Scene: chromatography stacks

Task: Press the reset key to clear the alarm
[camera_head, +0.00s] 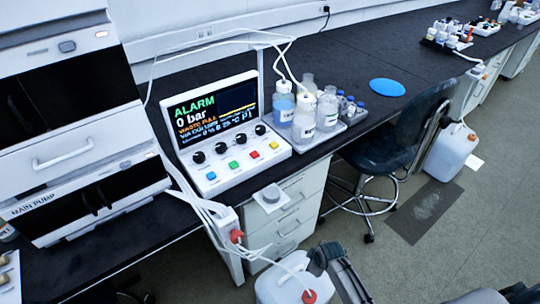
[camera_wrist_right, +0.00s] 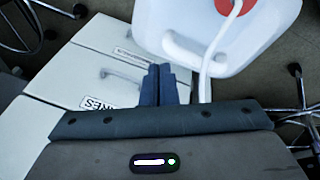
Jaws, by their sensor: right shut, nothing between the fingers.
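The white control console (camera_head: 222,184) stands on the black bench. Its screen (camera_head: 212,110) reads ALARM in green, 0 bar and an orange line like WASTE FULL. I cannot read which is the reset key. My right gripper (camera_head: 325,254) is low in front of the drawers, apart from the console. Its fingers are shut and empty in the right wrist view (camera_wrist_right: 158,84). My left gripper does not show.
A white waste can (camera_head: 270,286) with a red cap stands beside my right gripper. White drawers (camera_head: 292,212) are under the bench. Bottles (camera_head: 304,118) stand right of the console, and the pump stack (camera_head: 60,150) is left. A dark chair (camera_head: 392,140) stands at the right.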

